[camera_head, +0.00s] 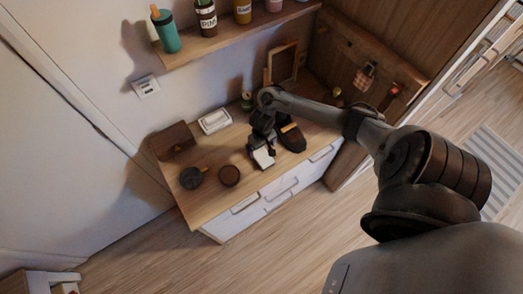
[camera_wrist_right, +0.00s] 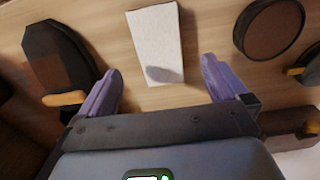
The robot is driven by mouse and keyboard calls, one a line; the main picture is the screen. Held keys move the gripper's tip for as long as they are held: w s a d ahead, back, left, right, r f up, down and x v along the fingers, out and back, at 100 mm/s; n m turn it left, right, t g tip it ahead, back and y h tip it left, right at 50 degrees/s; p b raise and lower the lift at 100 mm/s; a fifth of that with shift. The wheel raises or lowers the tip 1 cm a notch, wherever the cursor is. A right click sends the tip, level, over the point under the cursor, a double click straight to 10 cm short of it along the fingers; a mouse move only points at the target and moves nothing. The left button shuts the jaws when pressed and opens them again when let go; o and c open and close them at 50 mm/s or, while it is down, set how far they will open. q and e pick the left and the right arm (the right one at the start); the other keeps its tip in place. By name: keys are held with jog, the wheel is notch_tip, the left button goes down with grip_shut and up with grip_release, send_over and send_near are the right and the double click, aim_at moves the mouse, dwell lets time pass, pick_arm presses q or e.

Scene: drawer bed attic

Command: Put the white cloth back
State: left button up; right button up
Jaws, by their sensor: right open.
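The white cloth (camera_head: 263,158) is a small flat pale rectangle on the wooden top of the drawer cabinet (camera_head: 206,205), near its front edge. In the right wrist view the white cloth (camera_wrist_right: 156,42) lies flat on the wood, with a dark shadow at its lower end. My right gripper (camera_head: 262,146) is right over or beside it. My left gripper is not in view.
A dark shoe-like object (camera_head: 291,138) and a round brown object (camera_head: 229,176) flank the cloth. A dark round pan (camera_head: 192,178), a brown box (camera_head: 172,141) and a white case (camera_head: 215,120) stand left. A bottle shelf (camera_head: 235,36) hangs above the cabinet.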

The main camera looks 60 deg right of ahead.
aim_at(262, 155)
notch_tip(262, 155, up, 5)
jog(key=p, duration=0.2)
jog(key=w+a+n+t, duration=0.1)
jog(key=a+n+t, duration=0.4)
jog(key=a, duration=1.3)
jog(key=s+a+r+n+g, duration=0.1)
jog(key=s+a+r, duration=0.3)
jog(key=s+r, duration=0.7)
jog(key=shift+s+a+r+n+g, duration=0.2)
jog(key=shift+a+r+n+g, duration=0.2)
jog(key=shift+n, duration=0.5)
notch_tip(262, 155, up, 6)
jog(key=p, duration=0.6)
jog(key=shift+r, duration=0.2)
